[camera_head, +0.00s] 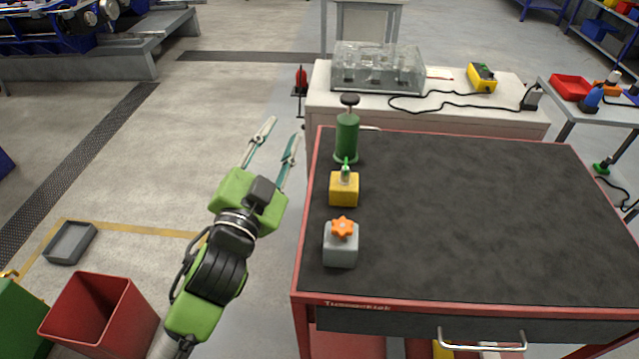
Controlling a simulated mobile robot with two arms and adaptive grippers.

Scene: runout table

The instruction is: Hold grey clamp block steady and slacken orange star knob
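The grey clamp block (340,250) stands on the dark table top near its front left corner. The orange star knob (342,228) sits on top of the block. My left gripper (277,143) is open and empty, with its two fingers apart. It is over the floor to the left of the table, farther back than the block and not touching it. My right gripper is not in view.
A yellow block (343,190) and a green cylinder with a dark knob (347,138) stand behind the clamp block along the table's left edge. The rest of the table top (480,220) is clear. A red bin (98,318) stands on the floor at left.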

